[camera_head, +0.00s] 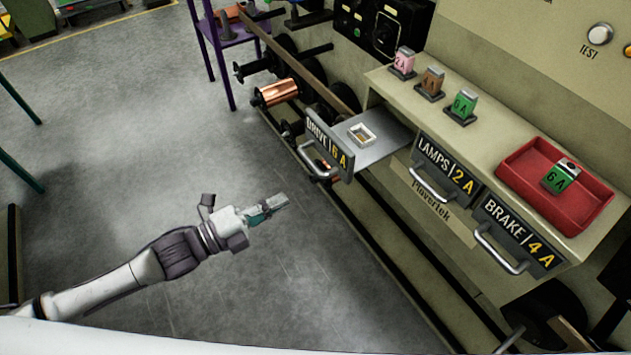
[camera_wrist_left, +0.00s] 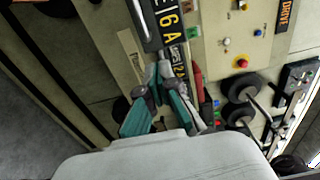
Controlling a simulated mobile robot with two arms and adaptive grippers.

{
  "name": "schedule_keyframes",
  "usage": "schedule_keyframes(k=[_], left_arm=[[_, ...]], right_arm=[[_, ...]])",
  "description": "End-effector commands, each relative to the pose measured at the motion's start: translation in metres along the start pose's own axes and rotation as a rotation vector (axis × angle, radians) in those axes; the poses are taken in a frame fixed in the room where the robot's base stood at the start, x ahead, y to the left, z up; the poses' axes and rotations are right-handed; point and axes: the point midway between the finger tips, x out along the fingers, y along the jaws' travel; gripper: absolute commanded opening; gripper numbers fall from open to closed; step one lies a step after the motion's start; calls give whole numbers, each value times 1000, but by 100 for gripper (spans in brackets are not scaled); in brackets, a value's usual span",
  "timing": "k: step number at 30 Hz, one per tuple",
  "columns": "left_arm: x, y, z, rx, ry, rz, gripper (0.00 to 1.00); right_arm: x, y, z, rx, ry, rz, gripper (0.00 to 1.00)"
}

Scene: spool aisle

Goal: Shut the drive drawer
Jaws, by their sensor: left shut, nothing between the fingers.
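The drive drawer (camera_head: 385,143), labelled DRIVE 6 A on its dark front, stands pulled out from the cream cabinet. A small pale socket (camera_head: 362,133) sits on its grey top and looks empty. Its silver handle (camera_head: 318,160) faces left. My left gripper (camera_head: 284,202) is shut and empty, in front of the drawer and apart from the handle in the head view. In the left wrist view the closed fingers (camera_wrist_left: 163,72) appear just below the drawer's front (camera_wrist_left: 165,22), which is partly cut off. My right gripper is not in view.
The LAMPS 2 A drawer (camera_head: 447,168) and BRAKE 4 A drawer (camera_head: 517,235) are shut. A red tray (camera_head: 540,212) with a green 6 A block (camera_head: 562,177) and several coloured blocks stand on the cabinet top. Spools are beyond the drive drawer.

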Motion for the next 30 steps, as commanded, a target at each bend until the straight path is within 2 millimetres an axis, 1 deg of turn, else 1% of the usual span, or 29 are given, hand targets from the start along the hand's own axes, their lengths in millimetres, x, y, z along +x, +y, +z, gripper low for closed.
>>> schedule_keyframes(k=[4,8,12,18,21,24,30], left_arm=[[20,-3,0,2,0,-5,0],[47,-4,0,-1,0,-5,0],[78,-4,0,-1,0,-4,0],[114,-3,1,-1,-1,-2,0],[126,-2,1,-3,-2,-1,0],[133,-1,1,-1,-2,1,0],[137,-1,1,-2,-2,1,0]], right_arm=[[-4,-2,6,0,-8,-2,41],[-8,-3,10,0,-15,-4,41],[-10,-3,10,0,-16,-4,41],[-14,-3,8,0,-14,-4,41],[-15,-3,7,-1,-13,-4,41],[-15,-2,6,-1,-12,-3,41],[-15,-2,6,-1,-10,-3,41]])
